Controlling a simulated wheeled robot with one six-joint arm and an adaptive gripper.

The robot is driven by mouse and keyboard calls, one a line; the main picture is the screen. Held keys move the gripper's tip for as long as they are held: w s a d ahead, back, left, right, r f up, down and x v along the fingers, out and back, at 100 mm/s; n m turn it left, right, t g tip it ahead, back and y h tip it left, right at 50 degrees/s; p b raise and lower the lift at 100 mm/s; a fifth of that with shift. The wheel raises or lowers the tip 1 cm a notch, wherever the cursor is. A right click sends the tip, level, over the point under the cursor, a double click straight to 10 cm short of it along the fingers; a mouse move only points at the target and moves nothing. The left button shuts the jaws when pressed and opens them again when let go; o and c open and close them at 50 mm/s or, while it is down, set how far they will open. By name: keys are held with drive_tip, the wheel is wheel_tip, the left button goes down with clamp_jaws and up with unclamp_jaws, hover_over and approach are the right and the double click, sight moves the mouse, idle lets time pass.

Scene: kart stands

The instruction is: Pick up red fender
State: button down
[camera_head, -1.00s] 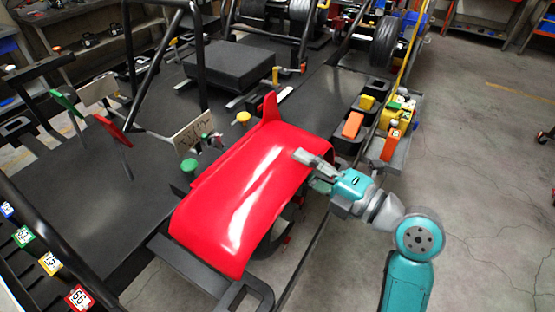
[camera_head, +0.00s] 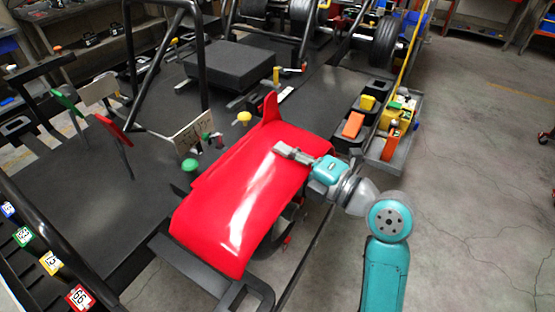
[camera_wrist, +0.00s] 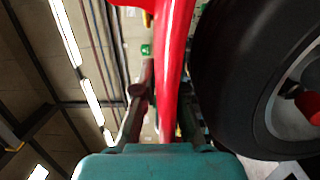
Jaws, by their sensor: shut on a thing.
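The red fender (camera_head: 235,205) is a large, glossy curved panel over a wheel at the side of the kart stand. My gripper (camera_head: 284,151) reaches it from the right, with one finger lying over its upper surface near the outer edge. In the wrist view the fender (camera_wrist: 174,55) is seen edge-on as a red strip running between my two fingers, and my gripper (camera_wrist: 165,112) is shut on it. The other finger is hidden beneath the fender in the head view. The dark tyre (camera_wrist: 238,70) stands close to the right of the fender in the wrist view.
A grey tray (camera_head: 372,151) with orange and yellow parts lies beyond my arm. A green knob (camera_head: 190,165) and a yellow knob (camera_head: 244,117) stand by the fender's left side. Black frame tubes (camera_head: 130,75) rise at the left. The floor at right (camera_head: 470,190) is clear.

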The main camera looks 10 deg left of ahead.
drive_tip(key=shift+r, duration=0.1)
wheel_tip(320, 180, up, 28)
idle(0.6)
